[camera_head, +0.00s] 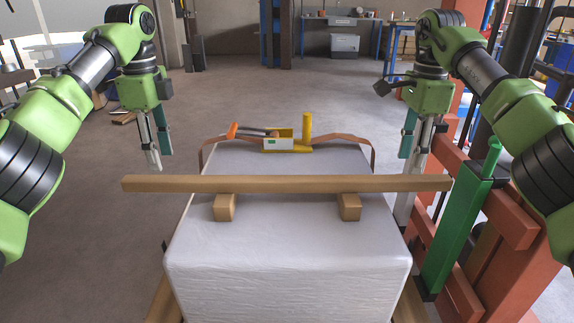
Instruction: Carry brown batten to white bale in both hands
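The brown batten (290,184) is a long straight bar lying level across two short wooden blocks on top of the white bale (290,250). Both its ends stick out past the bale's sides. My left gripper (160,160) points down just beyond the batten's left part, its grey and teal fingers apart and empty. My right gripper (414,158) points down near the batten's right part, its fingers apart with nothing seen between them. The batten hides what lies directly behind it, so I cannot tell how close the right fingertips are to it.
The two blocks (225,207) (349,207) stand on the bale. A yellow tray (288,147) with tools sits at the bale's far edge, beside brown straps (345,141). A green post (455,230) and red frame (515,218) stand close on the right. Floor on the left is mostly clear.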

